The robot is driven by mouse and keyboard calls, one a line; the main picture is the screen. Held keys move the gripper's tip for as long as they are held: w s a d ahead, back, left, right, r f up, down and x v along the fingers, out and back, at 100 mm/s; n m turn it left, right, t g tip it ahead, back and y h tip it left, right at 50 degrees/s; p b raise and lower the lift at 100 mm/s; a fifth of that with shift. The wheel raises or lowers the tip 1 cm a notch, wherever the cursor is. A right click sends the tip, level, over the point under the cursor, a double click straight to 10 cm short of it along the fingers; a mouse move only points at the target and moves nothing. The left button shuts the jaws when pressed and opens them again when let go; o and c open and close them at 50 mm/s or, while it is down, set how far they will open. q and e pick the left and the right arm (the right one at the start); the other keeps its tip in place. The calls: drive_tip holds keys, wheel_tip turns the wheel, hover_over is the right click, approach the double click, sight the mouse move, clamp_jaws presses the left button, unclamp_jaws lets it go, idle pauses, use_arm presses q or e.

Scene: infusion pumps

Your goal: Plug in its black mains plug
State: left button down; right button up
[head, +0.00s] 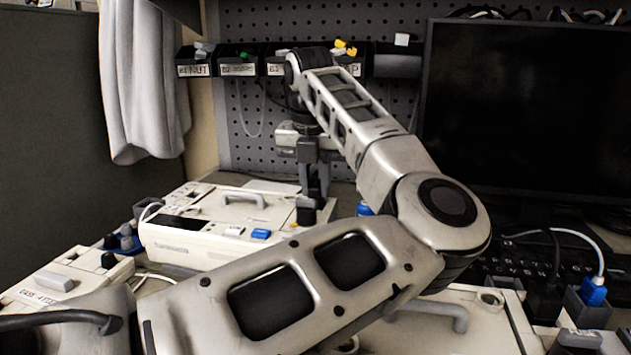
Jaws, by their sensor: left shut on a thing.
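My left gripper (314,194) points down beside the right end of a cream infusion pump (185,240). It is shut on a small black thing (306,213), which looks like the black mains plug. Its cord and pins cannot be made out, and I cannot tell whether it touches the pump. A grey socket block (587,312) stands at the right edge with a blue plug (594,291) on a white cord in it. A dark plug-like shape (545,302) sits beside it on a black cord. My right gripper is not in view.
Another cream pump (480,330) lies in front, partly hidden by my left arm. A smaller cream device (62,282) is at the left. A monitor (525,110) and keyboard (505,266) stand at the right. Labelled bins (238,68) hang on the pegboard behind.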

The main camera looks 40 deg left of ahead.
use_arm(q)
drive_tip(key=shift+f, duration=0.15)
idle(0.5)
drive_tip(key=shift+f+b, duration=0.2)
drive_tip(key=shift+b, duration=0.1)
drive_tip(key=c, duration=1.2)
unclamp_jaws()
